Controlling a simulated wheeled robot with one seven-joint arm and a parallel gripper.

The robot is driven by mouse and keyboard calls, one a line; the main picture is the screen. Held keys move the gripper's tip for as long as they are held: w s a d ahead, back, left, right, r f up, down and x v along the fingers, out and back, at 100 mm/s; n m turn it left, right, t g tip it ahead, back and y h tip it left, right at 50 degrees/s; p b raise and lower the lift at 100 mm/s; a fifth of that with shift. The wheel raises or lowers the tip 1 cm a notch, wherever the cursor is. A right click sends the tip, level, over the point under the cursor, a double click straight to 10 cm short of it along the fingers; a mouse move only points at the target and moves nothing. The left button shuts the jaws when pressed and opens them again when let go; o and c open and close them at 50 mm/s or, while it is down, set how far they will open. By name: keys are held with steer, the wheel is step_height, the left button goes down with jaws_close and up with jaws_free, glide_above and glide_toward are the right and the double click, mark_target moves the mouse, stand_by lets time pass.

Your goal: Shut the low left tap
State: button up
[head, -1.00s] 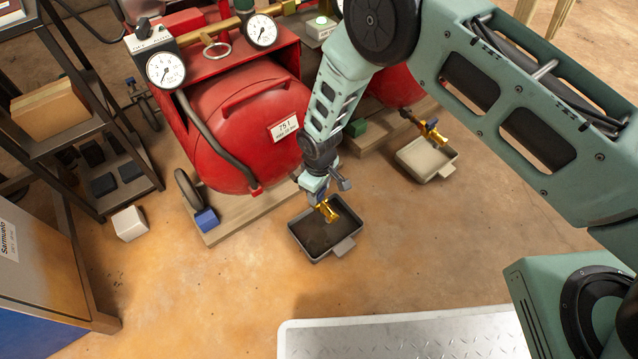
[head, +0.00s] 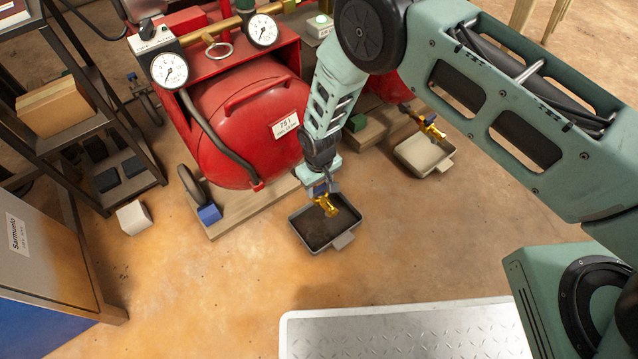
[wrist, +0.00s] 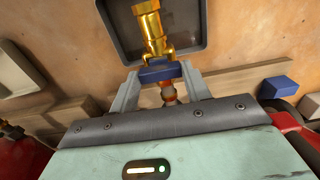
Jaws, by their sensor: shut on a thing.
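The low left tap (head: 326,206) is brass and sits over a dark grey tray (head: 343,240). In the wrist view its brass body (wrist: 152,28) points up the picture, away from my gripper. Its blue handle (wrist: 159,72) lies between my two fingertips. My gripper (wrist: 160,78) is shut on this handle, one finger on each side. In the head view my gripper (head: 324,186) is at the tap's rear end, and my wrist hides part of the tap and pipe. I cannot tell whether water runs from the spout.
A red tank (head: 235,125) on a wooden base stands just behind and left. A second brass tap (head: 430,128) hangs over a pale tray (head: 421,160) at right. A white block (head: 133,217) lies at left. A metal tread plate (head: 400,330) is in front; floor between is clear.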

mark_target(319, 188)
steer(key=o, duration=1)
step_height(319, 188, up, 17)
steer(key=p, duration=0.7)
steer(key=shift+r, duration=0.2)
